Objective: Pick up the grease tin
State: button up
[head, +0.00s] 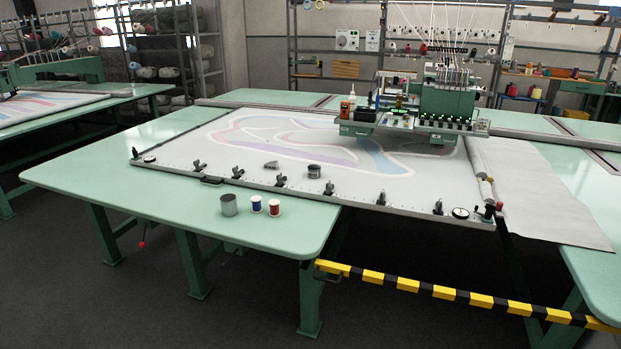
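Two tin-like things show in the head view, and I cannot tell for sure which is the grease tin. A short dark grey round tin with a lighter band (314,171) sits upright on the pale stretched cloth (215,160), near the frame's front edge. A plain grey metal can (229,205), seemingly open at the top, stands on the green table (150,200) in front of the frame. No label is readable on either. My gripper is not in view.
Blue (256,204) and red (274,207) thread spools stand right of the can. A small grey piece (271,165) lies on the cloth. Black clamps (281,181) line the frame's front edge. A tufting machine (445,100) stands behind. A yellow-black barrier (450,293) crosses front right.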

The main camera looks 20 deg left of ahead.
aim_at(313, 169)
jog(key=k, duration=0.3)
jog(key=u, duration=0.55)
jog(key=i, duration=1.15)
jog(key=u, duration=1)
jog(key=i, duration=1.8)
jog(key=u, duration=0.15)
